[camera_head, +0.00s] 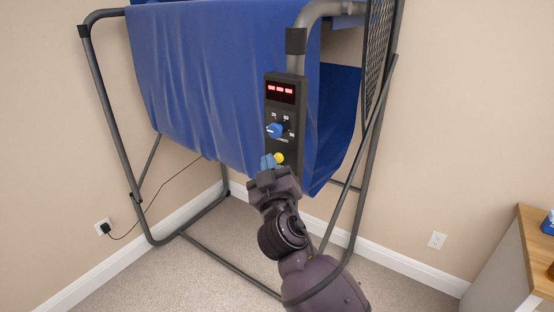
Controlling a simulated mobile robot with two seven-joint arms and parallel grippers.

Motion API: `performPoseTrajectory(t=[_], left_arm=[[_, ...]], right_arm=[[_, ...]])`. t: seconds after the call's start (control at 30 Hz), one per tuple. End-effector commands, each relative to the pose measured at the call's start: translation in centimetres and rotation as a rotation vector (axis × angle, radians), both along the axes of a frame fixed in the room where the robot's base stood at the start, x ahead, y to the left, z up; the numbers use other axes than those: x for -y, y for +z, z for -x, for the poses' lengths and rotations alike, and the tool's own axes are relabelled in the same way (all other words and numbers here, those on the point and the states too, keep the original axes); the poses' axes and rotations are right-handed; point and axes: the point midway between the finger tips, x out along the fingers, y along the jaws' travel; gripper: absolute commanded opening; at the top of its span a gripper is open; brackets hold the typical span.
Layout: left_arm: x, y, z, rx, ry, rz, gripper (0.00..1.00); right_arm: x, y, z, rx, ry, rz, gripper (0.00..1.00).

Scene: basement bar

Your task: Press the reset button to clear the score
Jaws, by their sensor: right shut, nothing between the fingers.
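The control panel (270,108) is a dark upright box on the front post of a basketball arcade frame. The labels are too small to read, so I cannot tell which control is marked reset. My right gripper (268,162) is shut and empty at the panel's lower end, its tip just left of the yellow button. I cannot tell whether it touches the panel. It hides the panel's lowest part. My left gripper is not in view.
Grey metal tubes (110,130) form the frame, with a blue cloth (200,80) hung across it. One slanted tube runs close to the right of my arm. A wooden-topped cabinet (535,240) stands at the right edge. Carpet (200,275) lies clear at lower left.

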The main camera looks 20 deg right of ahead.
Motion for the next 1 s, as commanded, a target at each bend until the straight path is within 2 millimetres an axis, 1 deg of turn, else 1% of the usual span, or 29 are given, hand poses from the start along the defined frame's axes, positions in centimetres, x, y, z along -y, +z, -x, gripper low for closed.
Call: performPoseTrajectory(t=[0.4,1.0], left_arm=[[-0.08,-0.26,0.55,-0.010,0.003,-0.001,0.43],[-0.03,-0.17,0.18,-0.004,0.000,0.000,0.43]], right_arm=[[0.06,0.03,-0.06,0.000,0.000,-0.001,0.00],[0.51,0.01,-0.43,-0.001,0.000,-0.001,0.00]])
